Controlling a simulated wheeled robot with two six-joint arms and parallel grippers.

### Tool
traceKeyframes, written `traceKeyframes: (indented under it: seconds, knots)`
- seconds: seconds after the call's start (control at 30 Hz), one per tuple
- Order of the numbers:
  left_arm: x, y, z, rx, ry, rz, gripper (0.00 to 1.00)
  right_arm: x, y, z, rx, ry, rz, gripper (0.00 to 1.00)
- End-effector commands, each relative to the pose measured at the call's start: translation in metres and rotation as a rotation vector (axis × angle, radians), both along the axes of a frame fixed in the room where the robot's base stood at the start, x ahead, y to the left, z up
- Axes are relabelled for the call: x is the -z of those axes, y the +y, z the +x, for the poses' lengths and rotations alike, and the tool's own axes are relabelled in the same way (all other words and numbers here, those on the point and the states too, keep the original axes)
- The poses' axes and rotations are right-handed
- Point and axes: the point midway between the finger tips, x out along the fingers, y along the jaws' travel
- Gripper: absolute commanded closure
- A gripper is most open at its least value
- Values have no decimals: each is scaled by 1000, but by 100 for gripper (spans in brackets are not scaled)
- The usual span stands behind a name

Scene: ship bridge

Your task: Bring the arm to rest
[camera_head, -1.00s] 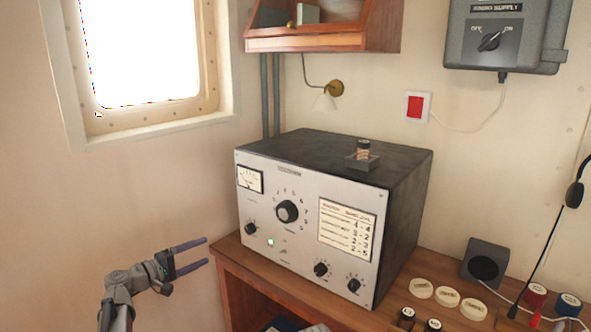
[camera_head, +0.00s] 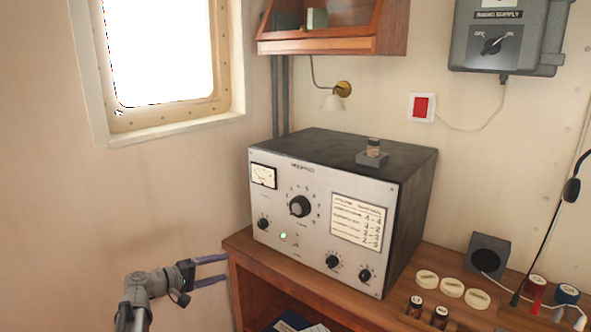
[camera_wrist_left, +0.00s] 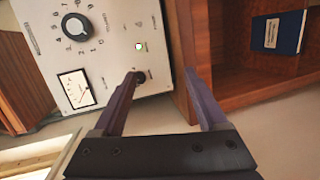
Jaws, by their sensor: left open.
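My left gripper (camera_head: 212,271) is open and empty. In the head view it is at the lower left, its two purple-grey fingers pointing right toward the left end of the wooden desk (camera_head: 262,262). In the left wrist view the parted fingers of my left gripper (camera_wrist_left: 166,80) show against the radio (camera_wrist_left: 110,45) and the desk's open shelf (camera_wrist_left: 228,50). Nothing is between them. In the head view the radio (camera_head: 325,217) stands on the desk, its green lamp lit, up and right of the gripper. My right gripper is not in view.
A small jar sits in a square holder (camera_head: 372,159) on the radio. Bare wall (camera_head: 180,190) lies left of the desk.

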Motion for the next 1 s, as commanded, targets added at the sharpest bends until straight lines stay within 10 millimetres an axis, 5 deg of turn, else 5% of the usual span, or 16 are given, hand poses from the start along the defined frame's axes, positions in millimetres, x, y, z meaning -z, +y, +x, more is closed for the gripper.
traceKeyframes:
  seconds: [0.27,0.37,0.53,0.73,1.0]
  knots:
    - [41,-80,-44,182,88,214,25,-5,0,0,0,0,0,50]
    - [65,-118,-77,291,139,352,25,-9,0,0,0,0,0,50]
    - [115,-174,-167,551,244,722,25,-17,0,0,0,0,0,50]
    - [142,-178,-249,761,325,1143,25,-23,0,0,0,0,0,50]
    - [142,-162,-286,848,359,1429,25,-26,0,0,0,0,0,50]
